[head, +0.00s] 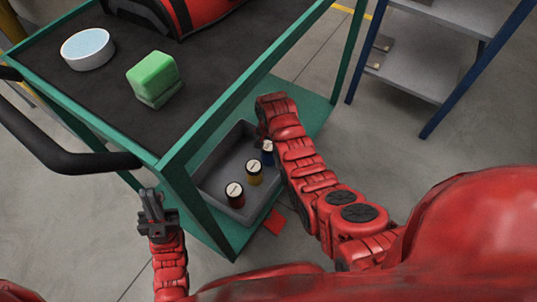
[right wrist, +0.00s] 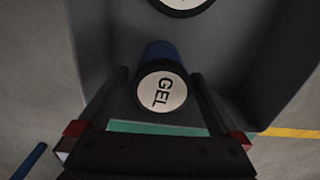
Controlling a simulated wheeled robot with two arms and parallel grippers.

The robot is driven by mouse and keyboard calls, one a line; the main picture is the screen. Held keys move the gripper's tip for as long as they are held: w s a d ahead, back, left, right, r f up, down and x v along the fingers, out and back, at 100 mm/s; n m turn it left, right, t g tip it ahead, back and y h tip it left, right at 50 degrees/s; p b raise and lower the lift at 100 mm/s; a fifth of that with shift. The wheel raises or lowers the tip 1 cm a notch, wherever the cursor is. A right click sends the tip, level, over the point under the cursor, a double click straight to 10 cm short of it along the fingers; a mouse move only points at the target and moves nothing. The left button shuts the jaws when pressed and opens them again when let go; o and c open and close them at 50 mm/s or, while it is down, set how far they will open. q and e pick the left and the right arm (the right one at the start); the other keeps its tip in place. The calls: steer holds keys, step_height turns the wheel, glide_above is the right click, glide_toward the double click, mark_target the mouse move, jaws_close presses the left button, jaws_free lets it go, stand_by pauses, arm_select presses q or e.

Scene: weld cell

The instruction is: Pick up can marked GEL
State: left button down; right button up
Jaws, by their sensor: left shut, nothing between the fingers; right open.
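The can marked GEL (right wrist: 161,93) has a blue body and a white lid with black letters. It stands in a grey bin, and its blue side also shows in the head view (head: 268,158), partly hidden by my right arm. My right gripper (right wrist: 158,78) is open, with one finger on each side of the GEL can in the right wrist view. I cannot tell whether the fingers touch it. In the head view the right fingers are mostly hidden. My left gripper (head: 151,194) is shut and empty, outside the cart at its near corner.
The grey bin (head: 212,182) sits on the green cart's lower shelf (head: 312,113). The cart's top (head: 110,90) overhangs at left. A grey shelf unit (head: 425,60) stands at right.

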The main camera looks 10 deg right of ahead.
step_height(320, 180, down, 4)
steer(key=shift+a+b, duration=0.15)
steer(key=shift+b, duration=0.7)
steer(key=shift+r, duration=0.15)
jaws_close()
